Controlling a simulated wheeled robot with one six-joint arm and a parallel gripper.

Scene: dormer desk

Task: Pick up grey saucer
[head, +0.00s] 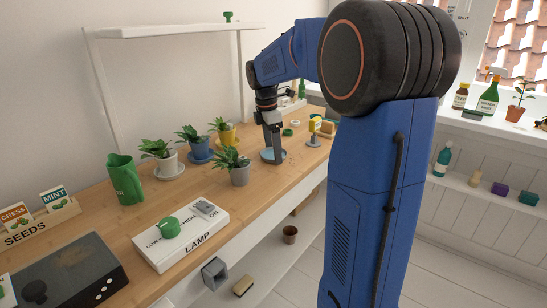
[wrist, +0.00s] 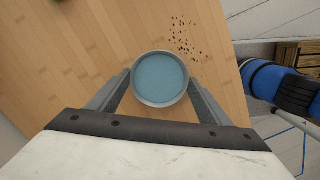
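A round shallow dish with a grey rim and a blue inside lies between my fingers in the wrist view (wrist: 160,79). In the head view a blue dish (head: 268,153) shows on the wooden desk, partly behind a finger. My gripper (head: 275,156) points down over it. In the wrist view the fingers of my gripper (wrist: 160,84) are apart, one on each side of the dish, close to its rim. Whether they press on it I cannot tell. No all-grey saucer is clear there; a small grey stand or dish (head: 313,142) sits farther right.
A grey pot with a plant (head: 240,175) stands just left of my gripper. Potted plants in blue (head: 199,148), yellow (head: 226,136) and white pots stand further left. Dark crumbs (wrist: 183,38) lie beyond the dish. The desk's front edge is close on the right.

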